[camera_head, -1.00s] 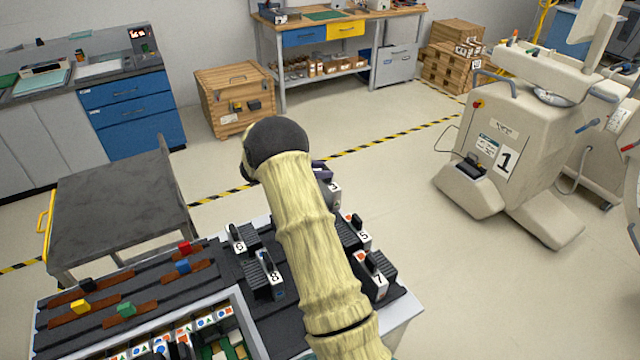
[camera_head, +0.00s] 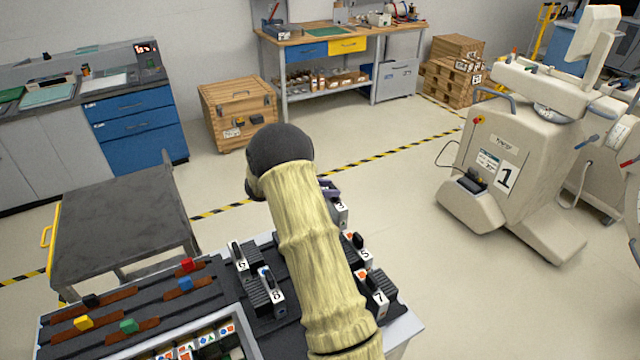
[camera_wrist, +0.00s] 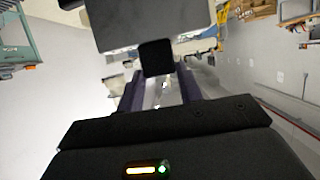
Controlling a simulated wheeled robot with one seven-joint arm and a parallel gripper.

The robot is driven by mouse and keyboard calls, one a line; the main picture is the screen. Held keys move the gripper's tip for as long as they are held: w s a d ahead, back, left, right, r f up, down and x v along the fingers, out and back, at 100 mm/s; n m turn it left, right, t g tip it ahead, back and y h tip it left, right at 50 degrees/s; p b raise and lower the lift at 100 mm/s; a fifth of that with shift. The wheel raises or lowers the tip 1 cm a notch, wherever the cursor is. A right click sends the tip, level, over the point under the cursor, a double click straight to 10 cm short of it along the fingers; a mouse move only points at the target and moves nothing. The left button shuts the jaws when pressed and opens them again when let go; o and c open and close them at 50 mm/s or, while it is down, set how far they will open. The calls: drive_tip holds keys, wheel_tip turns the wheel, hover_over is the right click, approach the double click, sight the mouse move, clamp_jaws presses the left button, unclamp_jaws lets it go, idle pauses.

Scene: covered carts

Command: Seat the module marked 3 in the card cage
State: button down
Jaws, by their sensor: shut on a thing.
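The module marked 3 (camera_head: 341,207) shows in the head view just right of my sleeved arm, mostly hidden behind it. My gripper (camera_head: 328,188) shows there as a small purple part at that module. In the wrist view, the purple fingers of my gripper (camera_wrist: 158,88) are closed about the black handle (camera_wrist: 155,57) of a grey block. Whether the module is clear of the tray is hidden. A pale-rimmed box with coloured symbol labels (camera_head: 213,338), which looks like the card cage, is at the bottom left, cut off by the frame.
Modules marked 5 (camera_head: 360,252), 7 (camera_head: 378,293) and 8 (camera_head: 272,294) stand on the dark tray around my arm. Dark rails with coloured knobs (camera_head: 128,326) lie left. A grey-topped cart (camera_head: 115,220) is beyond. Floor to the right is clear up to the machine marked 1 (camera_head: 500,170).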

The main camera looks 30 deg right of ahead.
drive_tip(key=s+r+m+g+p, duration=0.1)
drive_tip(key=s+r+p, duration=0.1)
drive_tip(key=s, duration=0.6)
drive_tip(key=s+a+r+g+p, duration=0.1)
drive_tip(key=s+r+p, duration=0.1)
drive_tip(key=s, duration=0.6)
drive_tip(key=shift+s+a+r+m+p, duration=0.15)
drive_tip(key=shift+a+m+p, duration=0.2)
drive_tip(key=shift+p, duration=0.45)
